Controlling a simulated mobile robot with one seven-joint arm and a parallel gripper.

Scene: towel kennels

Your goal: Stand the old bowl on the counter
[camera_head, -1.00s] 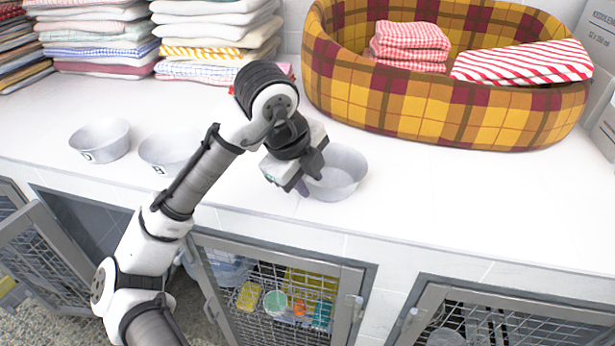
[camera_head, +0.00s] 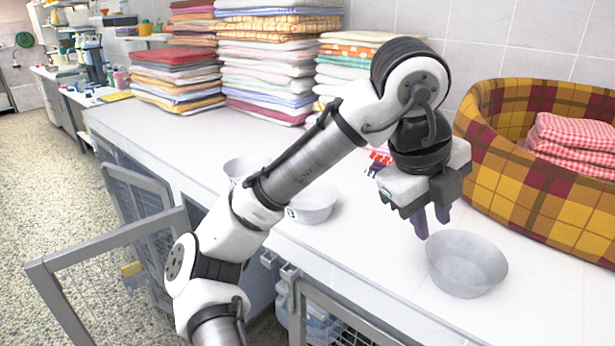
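Three grey metal bowls stand upright on the white counter (camera_head: 370,250). The nearest bowl (camera_head: 467,268) is plain and empty, with no mark showing; which one is the old bowl is not certain. The middle bowl (camera_head: 314,208) has a small dark mark on its side and is partly behind my arm. The far bowl (camera_head: 238,168) is also partly hidden by my arm. My gripper (camera_head: 432,220) points down just beyond and left of the nearest bowl's rim. Its two dark fingers show a gap with nothing between them, and they look clear of the bowl.
A plaid pet bed (camera_head: 545,205) with red checked towels (camera_head: 572,146) stands at the right. Towel stacks (camera_head: 265,60) line the wall. Below the counter, a mesh kennel door (camera_head: 95,240) stands open at the left. Free counter lies left of the nearest bowl.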

